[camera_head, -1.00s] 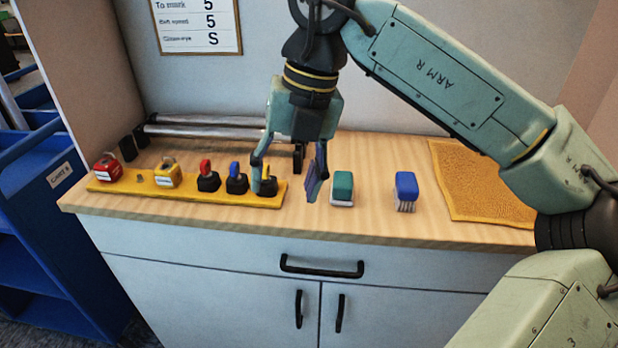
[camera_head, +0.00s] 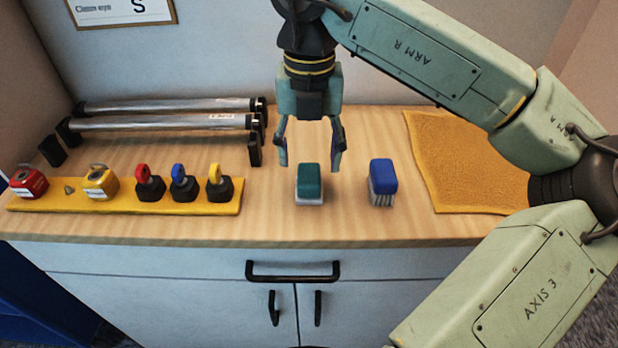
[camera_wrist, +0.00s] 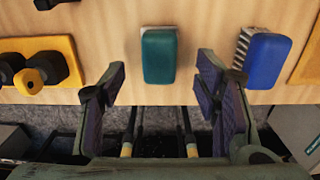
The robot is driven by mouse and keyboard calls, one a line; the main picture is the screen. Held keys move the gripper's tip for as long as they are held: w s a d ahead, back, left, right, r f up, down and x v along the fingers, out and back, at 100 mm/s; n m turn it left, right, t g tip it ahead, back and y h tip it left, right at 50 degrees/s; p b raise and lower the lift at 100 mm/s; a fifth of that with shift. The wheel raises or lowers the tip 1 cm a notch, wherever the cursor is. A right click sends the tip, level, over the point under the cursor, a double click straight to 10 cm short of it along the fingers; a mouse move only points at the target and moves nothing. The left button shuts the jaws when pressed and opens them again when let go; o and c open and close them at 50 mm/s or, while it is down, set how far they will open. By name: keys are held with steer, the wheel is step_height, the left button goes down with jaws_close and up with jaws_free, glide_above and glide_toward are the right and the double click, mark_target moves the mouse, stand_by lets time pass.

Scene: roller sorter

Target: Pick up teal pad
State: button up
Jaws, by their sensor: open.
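The teal pad (camera_head: 309,181) is a small block with a teal top and a pale underside, standing on the wooden counter. My gripper (camera_head: 309,165) is open and empty, with its fingers pointing down. In the head view its fingertips appear just above and behind the pad, one toward each side. In the wrist view the teal pad (camera_wrist: 159,55) lies ahead of the gap between the fingers (camera_wrist: 160,85), and nothing is between them. I cannot tell the exact height of the fingertips over the counter.
A blue brush (camera_head: 382,183) with pale bristles stands right of the pad. A yellow rack (camera_head: 120,208) holding padlocks and several colored key-like pieces lies left. Metal rollers (camera_head: 165,122) lie behind it. An orange mat (camera_head: 465,165) covers the right side. The counter's front edge is close.

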mark_target(309, 173)
step_height(309, 173, down, 5)
steer(key=shift+s+f+p, duration=0.1)
steer(key=shift+p, duration=0.75)
steer(key=shift+c, duration=0.2)
steer(key=c, duration=1.2)
